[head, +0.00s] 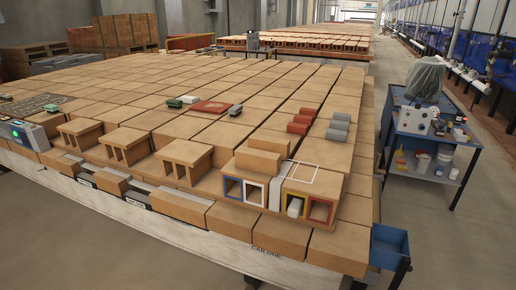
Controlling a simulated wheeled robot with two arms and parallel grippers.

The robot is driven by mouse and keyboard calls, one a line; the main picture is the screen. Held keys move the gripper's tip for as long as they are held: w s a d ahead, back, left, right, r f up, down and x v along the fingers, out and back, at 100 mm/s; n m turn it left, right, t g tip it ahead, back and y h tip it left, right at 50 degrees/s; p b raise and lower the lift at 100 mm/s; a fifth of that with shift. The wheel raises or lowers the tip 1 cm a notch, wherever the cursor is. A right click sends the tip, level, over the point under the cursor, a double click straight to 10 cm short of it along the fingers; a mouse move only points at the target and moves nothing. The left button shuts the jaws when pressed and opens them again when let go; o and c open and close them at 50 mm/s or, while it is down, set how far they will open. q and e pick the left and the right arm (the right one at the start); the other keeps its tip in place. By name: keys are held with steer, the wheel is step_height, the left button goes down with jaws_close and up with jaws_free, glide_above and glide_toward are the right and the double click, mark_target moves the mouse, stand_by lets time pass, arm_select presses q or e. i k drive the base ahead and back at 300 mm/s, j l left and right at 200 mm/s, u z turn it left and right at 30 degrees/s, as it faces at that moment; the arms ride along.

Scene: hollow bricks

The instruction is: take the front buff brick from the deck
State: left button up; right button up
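The deck (175,228) is a wide platform covered with large buff blocks, with a pale front edge lettered "CAR ONE". Two solid buff bricks stand near its front right: a front one (257,162) on top of a block with blue- and white-framed hollows, and another (269,143) just behind it. Other buff bricks lie in the front channel, a long one (180,206) and a smaller one (111,180). I cannot tell for certain which one is the task's front brick. Neither of my grippers is in view.
Red- and yellow-framed hollows (320,210) sit right of a grey strip (280,187). Table-like buff stacks (184,158) line the front left. Red bricks (299,124) and grey bricks (337,131) lie behind. A blue bin (389,247) and a blue cart (425,135) stand right.

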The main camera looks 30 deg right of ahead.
mark_target(269, 163)
steer(key=i+j+z, duration=0.1)
steer(key=i+z, duration=0.35)
steer(key=i+j+z, duration=0.25)
steer(key=z, duration=0.2)
steer(key=i+j+z, duration=0.3)
steer(key=z, duration=0.15)
steer(key=i+j+z, duration=0.2)
steer(key=j+z, duration=0.25)
